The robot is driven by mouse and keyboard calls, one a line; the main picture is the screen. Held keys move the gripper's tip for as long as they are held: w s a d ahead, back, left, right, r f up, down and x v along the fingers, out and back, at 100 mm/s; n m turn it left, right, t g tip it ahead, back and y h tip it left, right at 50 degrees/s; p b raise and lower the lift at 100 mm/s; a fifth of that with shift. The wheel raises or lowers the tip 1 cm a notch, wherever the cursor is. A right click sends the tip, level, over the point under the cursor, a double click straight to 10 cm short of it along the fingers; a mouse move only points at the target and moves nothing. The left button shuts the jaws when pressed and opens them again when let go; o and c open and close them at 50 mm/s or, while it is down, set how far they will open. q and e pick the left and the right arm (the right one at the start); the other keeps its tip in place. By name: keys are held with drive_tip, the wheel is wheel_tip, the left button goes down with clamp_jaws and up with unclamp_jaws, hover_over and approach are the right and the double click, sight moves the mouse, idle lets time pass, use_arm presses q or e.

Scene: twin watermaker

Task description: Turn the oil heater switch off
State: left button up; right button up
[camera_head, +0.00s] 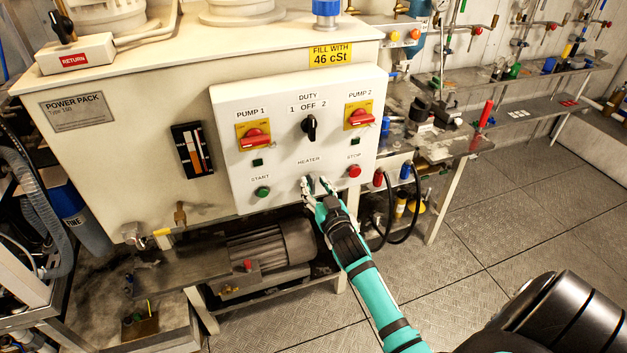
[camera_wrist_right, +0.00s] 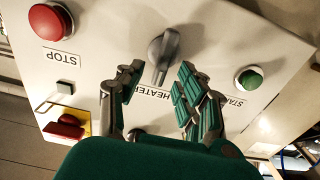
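The heater switch (camera_wrist_right: 163,50) is a grey rotary knob on the white control panel (camera_head: 230,120); it shows in the right wrist view above the HEATER label (camera_wrist_right: 151,92). In the head view it is mostly hidden by my right gripper (camera_head: 315,184). That gripper, also in the right wrist view (camera_wrist_right: 160,72), is open, with one finger on each side of the knob. A gap shows on the knob's left; on its right I cannot tell whether the finger touches. The knob's handle stands roughly upright, slightly slanted, in the wrist view. My left gripper is not in view.
Close by on the panel are the green START button (camera_head: 262,192), the red STOP button (camera_head: 354,171), the black DUTY selector (camera_head: 309,126), and the red PUMP 1 (camera_head: 255,138) and PUMP 2 (camera_head: 360,117) switches. A motor (camera_head: 270,245) sits below. Floor at right is clear.

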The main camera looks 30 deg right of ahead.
drive_tip(key=shift+x, duration=0.85)
drive_tip(key=shift+c, duration=0.3)
clamp_jaws()
drive_tip(key=shift+a+n, duration=0.1)
drive_tip(key=shift+n, duration=0.2)
drive_tip(key=n, duration=0.3)
drive_tip(key=shift+a+f+n, duration=0.1)
drive_tip(key=shift+a+n, duration=0.15)
drive_tip(key=shift+n, duration=0.05)
drive_tip(key=shift+w+a+f+n+b, duration=0.1)
drive_tip(key=shift+a+f+n+b, duration=0.3)
drive_tip(key=shift+n, duration=1.85)
drive_tip(key=shift+d+f+n+b, duration=0.15)
drive_tip(key=shift+n+b, duration=0.45)
drive_tip(key=shift+n, duration=1.7)
drive_tip(key=shift+w+a+f+n+b, duration=0.1)
drive_tip(key=shift+a+f+n+b, duration=0.3)
drive_tip(key=shift+n, duration=1.85)
drive_tip(key=shift+d+r, duration=0.1)
